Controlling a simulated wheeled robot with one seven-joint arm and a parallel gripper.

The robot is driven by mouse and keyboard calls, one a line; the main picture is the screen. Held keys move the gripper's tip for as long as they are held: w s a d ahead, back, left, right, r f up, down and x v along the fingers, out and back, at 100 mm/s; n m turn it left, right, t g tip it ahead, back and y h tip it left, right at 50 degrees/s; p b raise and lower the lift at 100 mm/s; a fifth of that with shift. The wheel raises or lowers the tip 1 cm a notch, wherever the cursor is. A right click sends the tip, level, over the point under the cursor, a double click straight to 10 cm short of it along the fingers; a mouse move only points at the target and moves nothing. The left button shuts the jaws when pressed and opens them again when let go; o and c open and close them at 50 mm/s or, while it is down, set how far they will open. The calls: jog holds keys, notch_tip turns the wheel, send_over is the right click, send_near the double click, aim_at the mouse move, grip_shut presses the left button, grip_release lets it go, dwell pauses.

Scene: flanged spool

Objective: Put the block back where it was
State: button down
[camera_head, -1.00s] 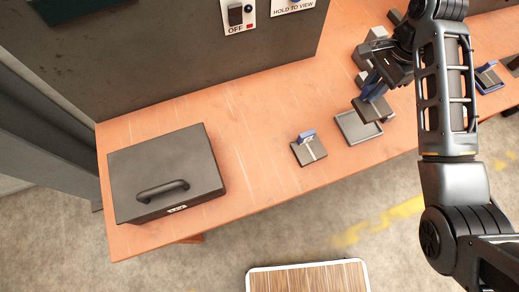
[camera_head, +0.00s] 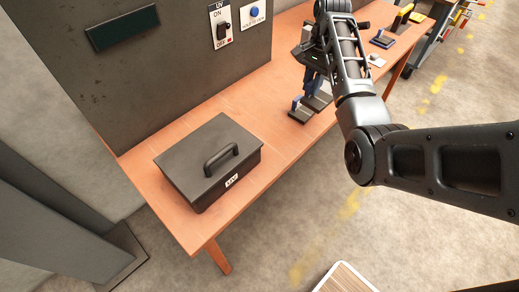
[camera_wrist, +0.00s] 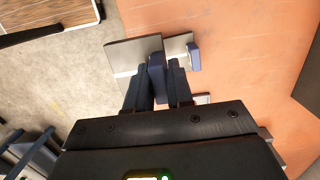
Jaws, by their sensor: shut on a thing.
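My gripper (camera_head: 312,78) is shut on the blue upright grip (camera_wrist: 157,75) of a flat grey block (camera_wrist: 128,56). In the head view this held block (camera_head: 319,101) hangs just above or at the bench, partly behind my fingers. A second grey plate with a blue grip (camera_head: 299,112) stands on the bench just left of it. In the wrist view that second plate (camera_wrist: 178,46) shows partly behind the held block, its blue grip (camera_wrist: 193,57) to the right. I cannot tell whether the two touch. The shallow grey tray is not clearly visible now.
A dark lidded box (camera_head: 207,163) with a handle stands on the orange bench (camera_head: 272,140) at the left. A dark panel with a UV switch (camera_head: 221,28) rises behind. Another blue-gripped piece (camera_head: 382,39) lies farther right. Bench between box and plates is clear.

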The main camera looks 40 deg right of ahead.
jog(key=w+a+f, duration=0.1)
jog(key=a+f, duration=0.1)
jog(key=a, duration=0.1)
jog(key=w+a+f, duration=0.2)
jog(key=a, duration=0.2)
jog(key=w+a+f, duration=0.2)
jog(key=a, duration=0.1)
jog(key=shift+w+a+f+b, duration=0.15)
jog(key=shift+w+f+b, duration=0.05)
jog(key=shift+f+b, duration=0.15)
jog(key=shift+a+f, duration=0.1)
jog(key=shift+f, duration=2)
jog(key=shift+f, duration=0.2)
jog(key=c, duration=1)
grip_release()
notch_tip(320, 180, up, 12)
jog(key=d+p, duration=0.1)
jog(key=shift+d+r, duration=0.15)
jog(key=shift+d, duration=0.05)
